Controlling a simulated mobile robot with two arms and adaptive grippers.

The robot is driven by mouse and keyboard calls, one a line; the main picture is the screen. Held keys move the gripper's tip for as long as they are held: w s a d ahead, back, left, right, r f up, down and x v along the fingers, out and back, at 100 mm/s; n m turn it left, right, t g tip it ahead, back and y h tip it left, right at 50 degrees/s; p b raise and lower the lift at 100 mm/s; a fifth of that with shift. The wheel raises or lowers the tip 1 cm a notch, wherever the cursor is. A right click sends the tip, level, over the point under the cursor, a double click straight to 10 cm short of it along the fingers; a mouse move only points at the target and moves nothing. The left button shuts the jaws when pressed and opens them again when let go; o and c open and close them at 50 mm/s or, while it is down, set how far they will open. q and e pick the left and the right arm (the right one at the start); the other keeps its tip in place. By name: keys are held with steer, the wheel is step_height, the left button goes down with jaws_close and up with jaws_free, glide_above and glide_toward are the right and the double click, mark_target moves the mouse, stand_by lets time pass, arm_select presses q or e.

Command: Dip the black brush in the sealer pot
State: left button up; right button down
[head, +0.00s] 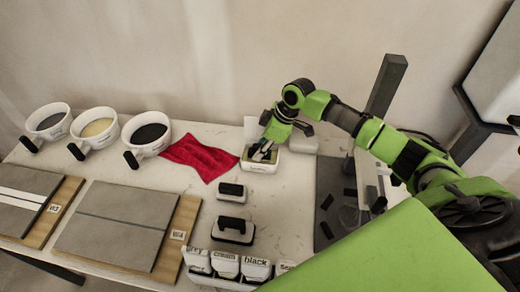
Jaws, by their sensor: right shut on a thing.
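My right gripper (264,151) is at the white pot (259,167), pointing down, with its fingertips at or just above the pot's opening. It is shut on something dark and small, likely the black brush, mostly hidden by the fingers. The pot is a small white rectangular tub with a pale yellowish inside; I cannot read a label on it, so I cannot be sure it is the sealer pot. Whether the held thing touches the contents cannot be told. My left gripper is not in view.
White bowls with grey (48,121), cream (97,127) and black (149,133) contents stand at the left. A red cloth (201,157) lies beside the pot. Black-handled tools (236,228), labelled white holders (226,265) and tile boards (115,225) are nearer.

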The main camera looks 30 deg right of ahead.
step_height(320, 180, up, 12)
steer(key=p, duration=1.1)
steer(key=shift+p, duration=0.35)
